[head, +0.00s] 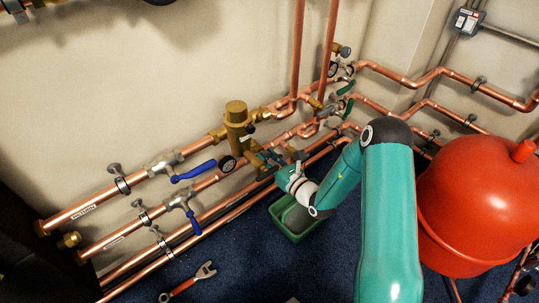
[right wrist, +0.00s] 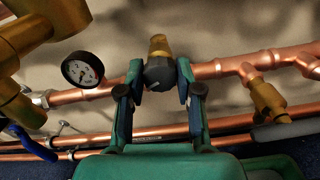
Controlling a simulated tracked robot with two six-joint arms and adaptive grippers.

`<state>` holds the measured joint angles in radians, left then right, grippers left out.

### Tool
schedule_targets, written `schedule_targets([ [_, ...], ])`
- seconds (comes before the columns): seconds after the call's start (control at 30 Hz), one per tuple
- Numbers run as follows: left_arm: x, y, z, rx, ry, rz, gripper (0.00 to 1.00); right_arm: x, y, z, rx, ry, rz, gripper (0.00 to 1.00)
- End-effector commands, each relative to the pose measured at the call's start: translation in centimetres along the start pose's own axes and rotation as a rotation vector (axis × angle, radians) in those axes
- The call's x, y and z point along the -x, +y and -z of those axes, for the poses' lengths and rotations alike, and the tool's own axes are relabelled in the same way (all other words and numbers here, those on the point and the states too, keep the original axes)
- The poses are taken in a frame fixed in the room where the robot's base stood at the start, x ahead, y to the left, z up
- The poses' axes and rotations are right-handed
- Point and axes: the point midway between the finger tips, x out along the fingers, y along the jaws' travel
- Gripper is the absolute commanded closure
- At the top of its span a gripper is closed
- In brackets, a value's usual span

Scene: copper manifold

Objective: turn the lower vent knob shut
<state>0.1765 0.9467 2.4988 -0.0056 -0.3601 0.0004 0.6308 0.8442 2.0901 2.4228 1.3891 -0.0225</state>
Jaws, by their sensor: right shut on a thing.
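The vent knob (right wrist: 159,74) is dark and faceted, on a brass fitting (right wrist: 159,45) on a copper pipe. In the right wrist view it sits between the two fingers of my right gripper (right wrist: 158,84), which is shut on it. In the head view my right gripper (head: 272,162) reaches in from the right to the lower copper pipe, just right of the gauge, and mostly hides the knob. How far the knob is turned cannot be told. My left gripper is not in view.
A pressure gauge (right wrist: 83,69) and a brass cylinder (head: 237,122) stand close left of the gripper. Blue-handled valves (head: 192,171) are further left. A green bin (head: 293,222) stands below my wrist. A red tank (head: 475,205) is at right. A wrench (head: 189,282) lies on the floor.

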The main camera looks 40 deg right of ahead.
Motion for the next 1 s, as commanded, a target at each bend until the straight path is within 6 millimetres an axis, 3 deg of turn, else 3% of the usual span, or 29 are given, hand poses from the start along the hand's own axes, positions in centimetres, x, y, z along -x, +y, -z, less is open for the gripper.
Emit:
schedule_targets([
  [1.0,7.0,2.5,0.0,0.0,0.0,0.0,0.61,0.1,-0.3,0.0,-0.929,0.001,0.012,1.0],
])
